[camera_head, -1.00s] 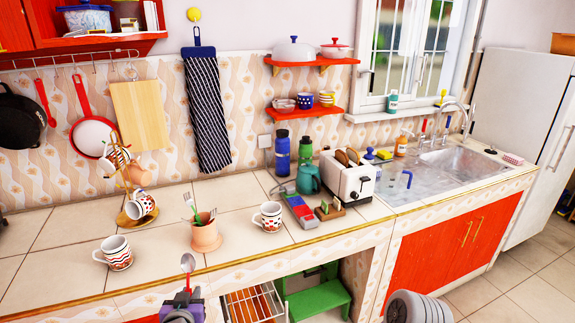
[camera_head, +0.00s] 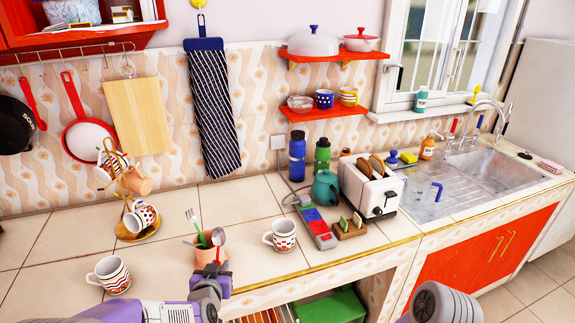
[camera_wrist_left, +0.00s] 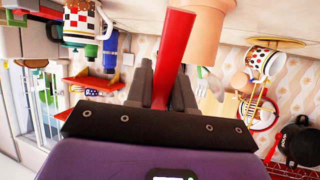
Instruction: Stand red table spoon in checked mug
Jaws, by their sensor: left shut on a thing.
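My left gripper (camera_head: 212,278) is shut on the red handle of the table spoon (camera_head: 218,238), which is upright with its metal bowl up. In the head view the spoon is in front of the terracotta pot (camera_head: 203,262). The red handle (camera_wrist_left: 173,55) stands between the fingers (camera_wrist_left: 160,85) in the left wrist view. A white mug with a red pattern (camera_head: 283,236), apparently the checked one, stands upright right of the pot. It also shows in the left wrist view (camera_wrist_left: 82,20). My right gripper is out of view.
Another mug (camera_head: 112,274) with wavy red bands stands at the left front. A mug tree (camera_head: 138,232) stands behind it. The counter between is bare.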

